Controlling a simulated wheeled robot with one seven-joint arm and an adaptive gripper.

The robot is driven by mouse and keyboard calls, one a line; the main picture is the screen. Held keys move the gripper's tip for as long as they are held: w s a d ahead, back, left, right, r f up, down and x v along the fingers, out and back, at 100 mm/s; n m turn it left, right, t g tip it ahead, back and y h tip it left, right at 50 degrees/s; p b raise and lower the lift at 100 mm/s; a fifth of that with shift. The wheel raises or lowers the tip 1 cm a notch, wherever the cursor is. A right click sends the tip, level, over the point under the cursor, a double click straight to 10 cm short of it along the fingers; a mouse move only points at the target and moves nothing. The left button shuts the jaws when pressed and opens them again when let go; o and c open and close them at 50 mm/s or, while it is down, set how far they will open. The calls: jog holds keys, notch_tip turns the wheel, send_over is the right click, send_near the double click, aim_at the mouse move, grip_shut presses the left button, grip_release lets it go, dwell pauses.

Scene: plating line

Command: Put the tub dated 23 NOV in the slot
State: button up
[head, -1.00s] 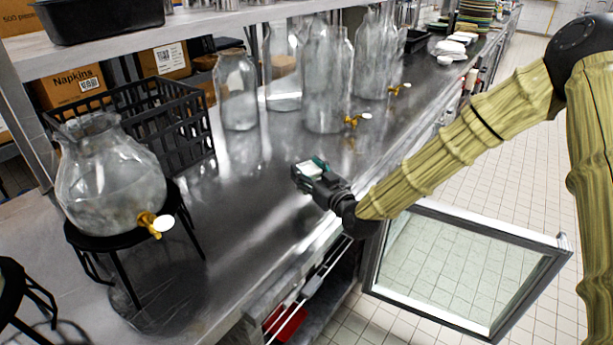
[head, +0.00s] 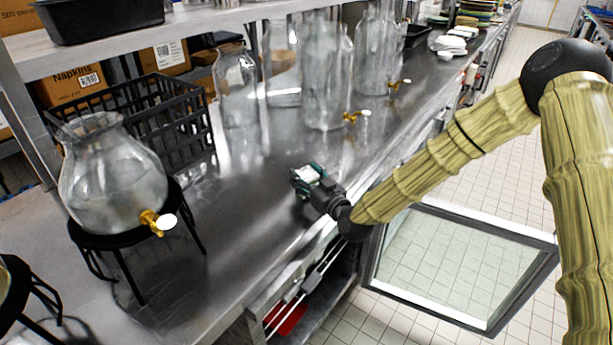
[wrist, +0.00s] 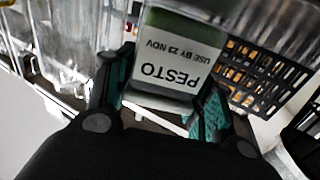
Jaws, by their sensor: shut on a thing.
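A small clear tub with green contents (wrist: 185,32) has a white label reading PESTO, USE BY 23 NOV, upside down in the wrist view. My gripper (wrist: 160,95) is shut on it, with a teal finger on each side. In the head view my gripper (head: 308,180) holds the tub (head: 312,170) above the steel counter, near its front edge. The tub is small there and its label cannot be read. I cannot make out the slot in either view.
The counter (head: 235,235) has free room around my gripper. A glass dispenser (head: 112,185) on a black stand is at left, before a black crate (head: 175,130). Glass jars (head: 328,85) stand behind. A glass door (head: 455,262) hangs open below the counter's front edge.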

jog(key=o, duration=1.2)
jog(key=shift+f, duration=0.1)
jog(key=shift+s+d, duration=0.1)
